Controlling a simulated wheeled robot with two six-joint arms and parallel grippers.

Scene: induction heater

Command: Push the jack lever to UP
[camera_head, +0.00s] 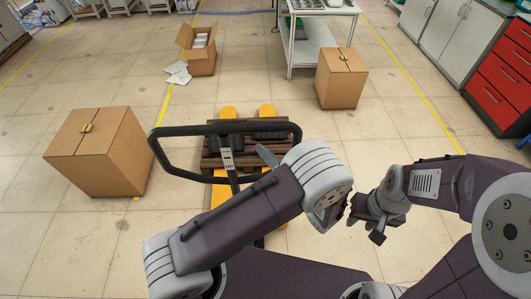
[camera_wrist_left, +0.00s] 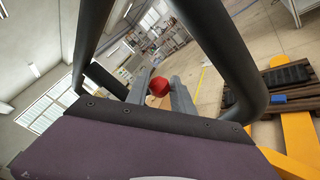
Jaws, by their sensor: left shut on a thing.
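The pallet jack's black loop handle (camera_head: 222,128) stands in the middle of the head view, with its label plate and stem below. In the left wrist view the handle loop (camera_wrist_left: 241,70) runs close on both sides of my left gripper (camera_wrist_left: 161,95). That gripper is shut on the red knob of the jack lever (camera_wrist_left: 159,86), which sits between its fingers. In the head view my left arm hides the lever, and only a grey part of my left gripper (camera_head: 267,156) shows. My right gripper (camera_head: 365,219) is right of my left arm, away from the handle; its opening is unclear.
Yellow forks (camera_head: 222,193) lie under a brown wooden pallet (camera_head: 212,161) carrying dark blocks. Closed cartons stand at left (camera_head: 97,152) and right (camera_head: 341,78). An open carton (camera_head: 200,51) is behind. A white table (camera_head: 310,42) and red drawers (camera_head: 503,82) stand farther back.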

